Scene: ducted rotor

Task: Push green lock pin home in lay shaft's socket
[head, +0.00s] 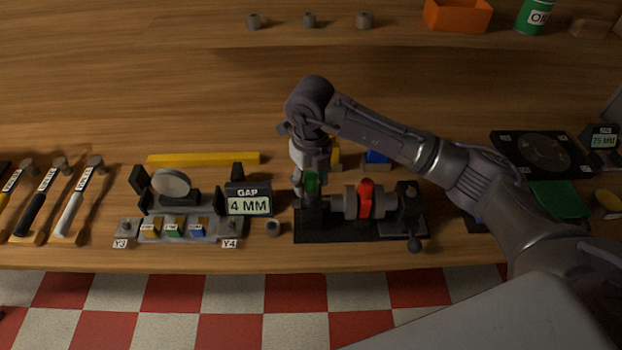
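The green lock pin (311,183) shows as a small green piece at the left end of a dark fixture. The lay shaft (350,201) lies across this fixture, grey with a red part (366,197) around its middle. My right gripper (310,187) points down from above at the green piece, and its fingers are right at it. The fingers are small and dark here, so I cannot tell whether they are closed on it or beside it. The socket is hidden under the gripper, and how deep the pin sits does not show. My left gripper is not in view.
The fixture's black base (330,236) stands near the bench's front edge. A 4 MM gap display (249,202) and a gauge stand are to its left, hammers farther left. A yellow bar (203,159) lies behind.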

